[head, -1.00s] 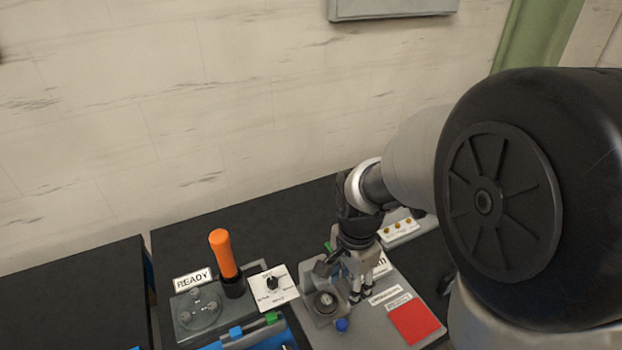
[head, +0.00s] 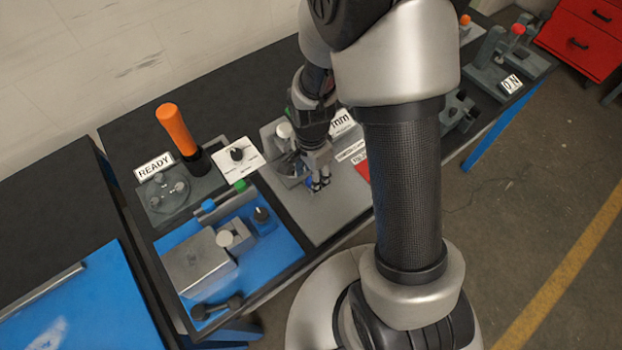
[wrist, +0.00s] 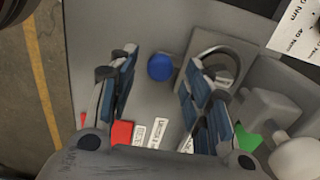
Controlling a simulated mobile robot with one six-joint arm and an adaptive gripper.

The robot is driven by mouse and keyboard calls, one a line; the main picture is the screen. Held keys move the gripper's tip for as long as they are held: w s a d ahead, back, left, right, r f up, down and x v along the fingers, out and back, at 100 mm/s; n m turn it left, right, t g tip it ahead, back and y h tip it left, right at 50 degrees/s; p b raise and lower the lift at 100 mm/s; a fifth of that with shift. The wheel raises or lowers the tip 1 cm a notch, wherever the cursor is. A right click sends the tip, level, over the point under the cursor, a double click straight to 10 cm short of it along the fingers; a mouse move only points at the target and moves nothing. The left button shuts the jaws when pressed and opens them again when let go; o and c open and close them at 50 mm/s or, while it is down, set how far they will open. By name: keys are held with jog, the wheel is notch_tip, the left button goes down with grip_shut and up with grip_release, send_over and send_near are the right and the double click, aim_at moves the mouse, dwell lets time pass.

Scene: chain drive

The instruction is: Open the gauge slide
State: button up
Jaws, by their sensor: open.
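The gauge fixture is a grey plate (head: 340,205) in the head view, beside a sign reading "mm" (head: 341,122). In the wrist view a round blue knob (wrist: 160,67) shows between my fingers, next to a grey block with a curved ring (wrist: 222,58). I take these to be parts of the gauge slide. My gripper (head: 318,183) is open above the plate, and its two blue-padded fingers stand apart on either side of the knob in the wrist view (wrist: 158,80). I cannot tell whether they touch it. My gripper partly hides the slide in the head view.
A blue tray (head: 283,252) with a metal block lies to the left. An orange handle (head: 176,130), a READY sign (head: 154,166) and a white dial plate (head: 237,157) stand behind it. A red square (wrist: 122,132) and white labels are on the plate.

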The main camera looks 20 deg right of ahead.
jog(key=shift+f, duration=0.85)
grip_shut()
